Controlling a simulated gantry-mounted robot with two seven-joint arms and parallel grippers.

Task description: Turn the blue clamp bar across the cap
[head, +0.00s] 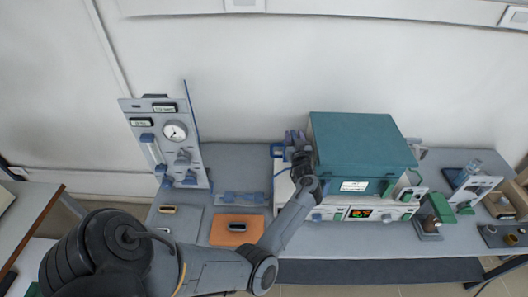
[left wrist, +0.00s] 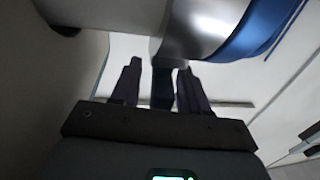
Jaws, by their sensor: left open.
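My left gripper (head: 297,142) is at the left side of the teal-topped furnace (head: 362,142). In the left wrist view its two fingers (left wrist: 160,80) are apart. A dark blue bar-like piece (left wrist: 162,88), likely the clamp bar, shows between them; I cannot tell whether either finger touches it. A silver rounded part (left wrist: 205,28), possibly the cap, lies just beyond the fingertips, with a blue curved part (left wrist: 262,32) at its right. In the head view a small blue part (head: 277,150) shows beside the gripper, and my arm and gripper hide much of this area. My right gripper is out of view.
A gas panel with a round gauge (head: 175,131) stands at the left of the bench. A green-and-grey device (head: 434,212) stands right of the furnace. The wall is close behind.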

